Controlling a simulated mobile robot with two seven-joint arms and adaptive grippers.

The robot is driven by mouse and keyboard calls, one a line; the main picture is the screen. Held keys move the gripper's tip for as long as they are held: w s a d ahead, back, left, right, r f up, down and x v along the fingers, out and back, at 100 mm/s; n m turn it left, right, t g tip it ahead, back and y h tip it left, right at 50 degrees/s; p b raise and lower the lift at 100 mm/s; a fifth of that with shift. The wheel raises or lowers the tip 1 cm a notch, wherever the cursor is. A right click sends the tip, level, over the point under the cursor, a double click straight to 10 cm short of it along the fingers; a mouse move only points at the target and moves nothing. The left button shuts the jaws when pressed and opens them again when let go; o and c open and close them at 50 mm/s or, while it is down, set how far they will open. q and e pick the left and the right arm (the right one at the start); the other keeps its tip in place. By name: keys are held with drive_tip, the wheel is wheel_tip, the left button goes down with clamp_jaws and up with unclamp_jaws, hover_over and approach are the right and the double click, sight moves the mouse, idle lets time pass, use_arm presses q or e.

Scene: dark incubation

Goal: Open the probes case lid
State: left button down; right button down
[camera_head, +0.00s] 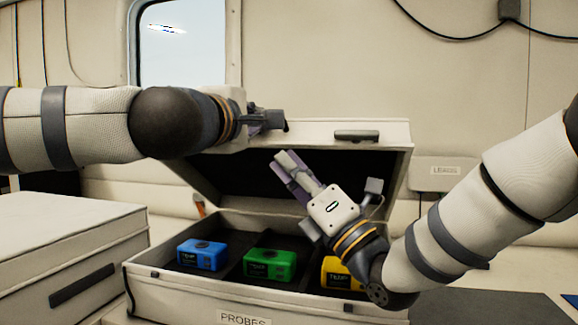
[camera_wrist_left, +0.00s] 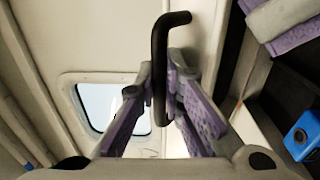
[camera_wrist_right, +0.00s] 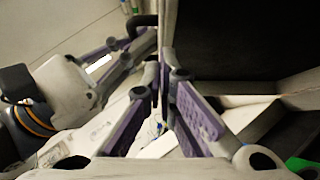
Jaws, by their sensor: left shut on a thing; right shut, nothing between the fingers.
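The probes case (camera_head: 205,299) is white, labelled PROBES. Its lid (camera_head: 305,131) is raised part way, with a dark opening beneath. Two handles sit on the lid's front; the right one (camera_head: 356,135) is free. My left gripper (camera_head: 272,121) is at the other, dark handle (camera_wrist_left: 158,45), and its fingers are shut on it. My right gripper (camera_head: 289,166) is shut and empty in front of the opening, under the lid's front edge. Its closed fingertips also show in the right wrist view (camera_wrist_right: 167,70), beside the lid edge.
Inside the case lie a blue device (camera_head: 202,254), a green device (camera_head: 270,264) and a yellow device (camera_head: 340,274), the last partly hidden by my right arm. Another white case (camera_head: 75,245) stands at left. A labelled case (camera_head: 446,172) is behind at right. A window (camera_head: 180,45) is behind.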

sight(292, 148)
drive_tip(key=shift+r, duration=0.1)
use_arm(q)
drive_tip(key=shift+d, duration=0.3)
drive_tip(key=shift+s+a+f, duration=0.1)
drive_tip(key=shift+f, duration=0.15)
use_arm(e)
drive_tip(key=r, duration=0.1)
drive_tip(key=w+d+r, duration=0.1)
drive_tip(key=shift+r, duration=0.3)
use_arm(q)
drive_tip(key=c, duration=1.7)
unclamp_jaws()
drive_tip(key=shift+a, duration=0.15)
use_arm(e)
drive_tip(key=shift+w+a, duration=0.1)
drive_tip(key=shift+a, duration=0.05)
